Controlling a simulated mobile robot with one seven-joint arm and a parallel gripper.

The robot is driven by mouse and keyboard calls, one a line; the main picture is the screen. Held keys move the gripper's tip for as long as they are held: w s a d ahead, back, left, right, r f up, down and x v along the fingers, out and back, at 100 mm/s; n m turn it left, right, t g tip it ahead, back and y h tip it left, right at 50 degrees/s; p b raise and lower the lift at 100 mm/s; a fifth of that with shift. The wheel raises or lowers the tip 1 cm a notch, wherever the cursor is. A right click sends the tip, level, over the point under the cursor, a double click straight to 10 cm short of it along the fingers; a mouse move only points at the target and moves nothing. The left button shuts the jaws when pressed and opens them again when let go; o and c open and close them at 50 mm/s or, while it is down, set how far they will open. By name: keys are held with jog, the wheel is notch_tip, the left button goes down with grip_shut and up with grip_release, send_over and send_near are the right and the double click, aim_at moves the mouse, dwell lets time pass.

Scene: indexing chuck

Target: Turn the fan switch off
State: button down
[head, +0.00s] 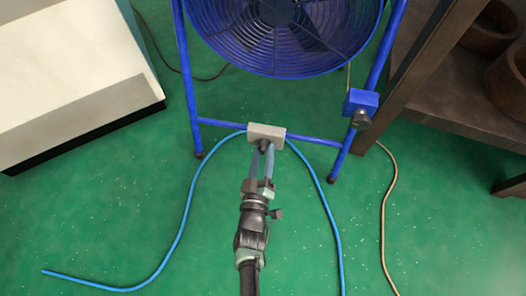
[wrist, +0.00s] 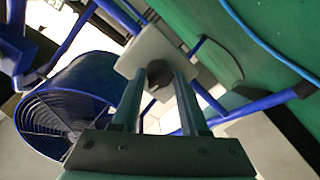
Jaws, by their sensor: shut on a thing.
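A blue fan (head: 285,25) stands on a blue tubular frame at the top of the head view; it also shows in the wrist view (wrist: 75,95). A light grey box (head: 278,131) sits on the frame's lower crossbar. It has a dark knob (wrist: 158,73) on its front. My gripper (head: 264,152) is at this box, its two fingers closed on the knob from either side. A blue box (head: 361,101) with a dark knob (head: 360,119) is on the frame's right leg, apart from my gripper. I cannot tell the knobs' settings or which is the fan switch.
Blue hoses (head: 182,222) run from both sides of the grey box over the green floor (head: 110,215). A tan cord (head: 384,215) lies at the right. A dark wooden shelf (head: 455,90) stands at the right, a pale cabinet (head: 65,60) at the left.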

jog(key=shift+s+d+n, duration=0.1)
jog(key=shift+d+n, duration=0.05)
jog(key=shift+n, duration=0.35)
jog(key=shift+c, duration=2.2)
grip_release()
jog(key=s+a+r+p, duration=0.1)
jog(key=s+p, duration=0.5)
jog(key=s, duration=0.6)
jog(key=shift+s+a, duration=0.35)
jog(key=shift+a, duration=0.2)
